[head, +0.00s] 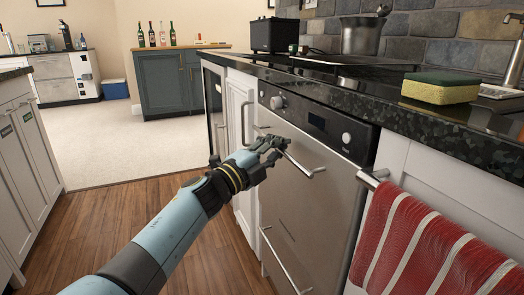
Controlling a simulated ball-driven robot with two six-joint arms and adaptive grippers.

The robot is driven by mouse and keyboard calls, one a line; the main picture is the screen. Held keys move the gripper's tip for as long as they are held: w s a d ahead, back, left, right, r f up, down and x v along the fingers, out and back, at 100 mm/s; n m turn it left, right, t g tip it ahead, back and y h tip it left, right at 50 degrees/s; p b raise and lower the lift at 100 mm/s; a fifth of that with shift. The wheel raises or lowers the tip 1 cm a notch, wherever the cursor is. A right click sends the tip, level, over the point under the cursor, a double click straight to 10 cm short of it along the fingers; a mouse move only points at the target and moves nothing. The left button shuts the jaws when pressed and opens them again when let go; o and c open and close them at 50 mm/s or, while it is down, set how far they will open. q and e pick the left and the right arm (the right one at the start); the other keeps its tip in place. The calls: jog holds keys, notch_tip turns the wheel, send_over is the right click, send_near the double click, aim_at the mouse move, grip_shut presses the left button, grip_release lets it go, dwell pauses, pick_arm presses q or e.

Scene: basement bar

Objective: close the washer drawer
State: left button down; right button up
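The washer (312,190) is a stainless steel appliance under the counter at centre right, with a dark control panel (316,123) and a round knob. Its upper front has a bar handle (307,169), and a second bar handle (284,262) sits lower down. The upper front looks nearly flush with the panel; I cannot tell whether a small gap remains. My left gripper (272,149) is in front of the upper front, close to the left end of the upper handle. Its dark fingers overlap, so their opening and any contact are unclear. My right gripper is out of view.
A red striped towel (423,245) hangs from a rail at the right. A sponge (440,88) lies on the dark counter (400,110) above. White cabinets (25,150) stand at the left. The wooden floor (120,232) between is clear.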

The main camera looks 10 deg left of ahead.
pick_arm(q)
jog(key=shift+w+d+f, duration=0.3)
jog(key=shift+d+f, duration=0.05)
jog(key=shift+d, duration=0.35)
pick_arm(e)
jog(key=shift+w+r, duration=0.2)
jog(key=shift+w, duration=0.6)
pick_arm(q)
jog(key=shift+d, duration=0.1)
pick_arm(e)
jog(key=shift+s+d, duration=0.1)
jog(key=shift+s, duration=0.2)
pick_arm(q)
jog(key=c, duration=1.4)
grip_release()
jog(key=shift+w, duration=0.1)
jog(key=shift+c, duration=0.2)
jog(key=shift+o, duration=0.3)
jog(key=shift+r, duration=0.2)
jog(key=v, duration=1.2)
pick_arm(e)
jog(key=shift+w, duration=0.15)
